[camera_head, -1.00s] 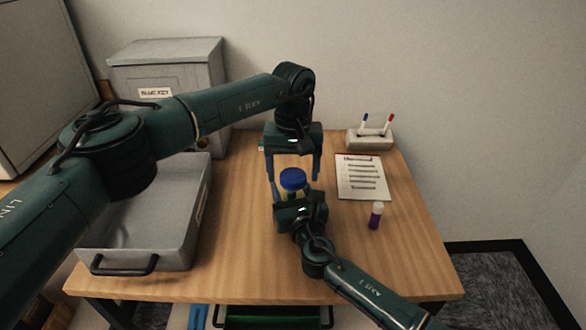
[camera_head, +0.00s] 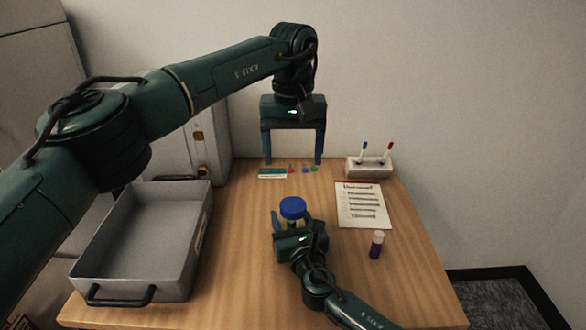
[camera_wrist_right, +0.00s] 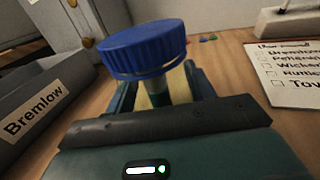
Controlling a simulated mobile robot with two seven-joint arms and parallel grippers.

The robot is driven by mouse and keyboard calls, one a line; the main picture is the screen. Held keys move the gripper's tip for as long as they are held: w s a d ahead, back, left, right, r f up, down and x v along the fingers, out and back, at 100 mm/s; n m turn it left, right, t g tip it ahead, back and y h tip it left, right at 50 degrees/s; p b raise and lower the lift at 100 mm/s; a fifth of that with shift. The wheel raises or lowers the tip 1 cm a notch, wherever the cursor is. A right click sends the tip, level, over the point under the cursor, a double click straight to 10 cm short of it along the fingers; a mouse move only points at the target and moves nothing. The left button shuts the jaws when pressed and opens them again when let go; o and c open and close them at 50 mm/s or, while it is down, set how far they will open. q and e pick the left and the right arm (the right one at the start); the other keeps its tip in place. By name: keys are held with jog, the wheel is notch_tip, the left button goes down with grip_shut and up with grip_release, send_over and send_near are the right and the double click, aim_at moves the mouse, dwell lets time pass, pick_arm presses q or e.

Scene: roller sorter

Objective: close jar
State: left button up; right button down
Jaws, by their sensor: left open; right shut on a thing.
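A jar with a ridged blue lid (camera_head: 292,208) stands in the middle of the wooden table. The right wrist view shows the lid (camera_wrist_right: 143,45) on top of the pale jar body (camera_wrist_right: 157,90). I cannot tell how tightly the lid is on. My right gripper (camera_head: 292,220) is shut on the jar body below the lid; its fingers hide most of the jar. My left gripper (camera_head: 292,162) is open and empty, pointing down, above and behind the jar, clear of the lid.
A grey tray (camera_head: 188,260) with a handle fills the table's left side. A checklist (camera_head: 361,205), a purple-bodied tube (camera_head: 376,245) and a pen holder (camera_head: 369,168) are at right. A small card (camera_head: 272,174) and coloured bits lie at the back. Bare table surrounds the jar.

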dwell(0.3)
jog(key=shift+c, duration=2.3)
grip_release()
jog(key=p+v, duration=0.1)
jog(key=v, duration=1.2)
jog(key=shift+s+p, duration=0.1)
jog(key=shift+p, duration=0.3)
